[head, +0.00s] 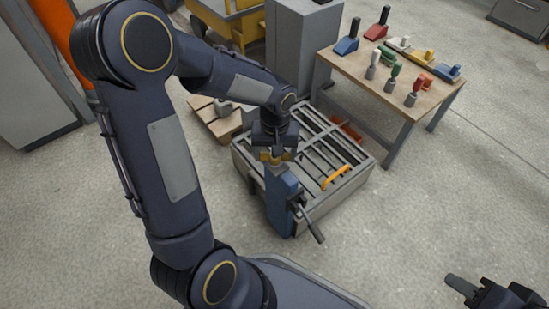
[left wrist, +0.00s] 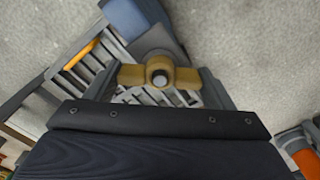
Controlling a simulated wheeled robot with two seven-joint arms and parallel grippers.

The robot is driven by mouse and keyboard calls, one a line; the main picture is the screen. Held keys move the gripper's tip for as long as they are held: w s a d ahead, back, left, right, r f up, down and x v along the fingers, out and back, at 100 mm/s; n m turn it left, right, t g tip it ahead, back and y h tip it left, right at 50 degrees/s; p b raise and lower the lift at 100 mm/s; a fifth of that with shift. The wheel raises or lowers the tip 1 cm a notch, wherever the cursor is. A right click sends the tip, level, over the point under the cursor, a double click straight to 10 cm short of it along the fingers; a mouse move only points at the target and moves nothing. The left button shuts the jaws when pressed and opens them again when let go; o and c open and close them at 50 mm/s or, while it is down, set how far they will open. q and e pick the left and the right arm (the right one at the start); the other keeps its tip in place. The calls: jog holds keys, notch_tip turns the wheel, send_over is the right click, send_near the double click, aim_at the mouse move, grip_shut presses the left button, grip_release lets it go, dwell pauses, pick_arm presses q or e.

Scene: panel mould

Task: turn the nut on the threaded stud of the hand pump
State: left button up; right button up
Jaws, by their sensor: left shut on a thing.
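The brass wing nut (left wrist: 185,77) sits around the dark end of the threaded stud (left wrist: 160,78) in the left wrist view. It also shows as a small yellow-brown piece in the head view (head: 275,157), on top of the blue hand pump (head: 281,198). My left gripper (left wrist: 158,85) reaches down from above and is shut on the nut, with one grey finger at each wing end. The pump's dark lever (head: 310,222) slants down to the right.
The grey slatted panel mould (head: 350,178) stands behind the pump, with an orange handle (head: 336,177) on it. A wooden table (head: 400,105) with several coloured tools stands at the back right. A pallet (head: 215,122) lies at the back left.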

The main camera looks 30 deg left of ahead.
pick_arm(q)
jog(key=shift+n, duration=1.8)
jog(key=shift+n, duration=0.5)
jog(key=n, duration=0.2)
jog(key=shift+n, duration=0.3)
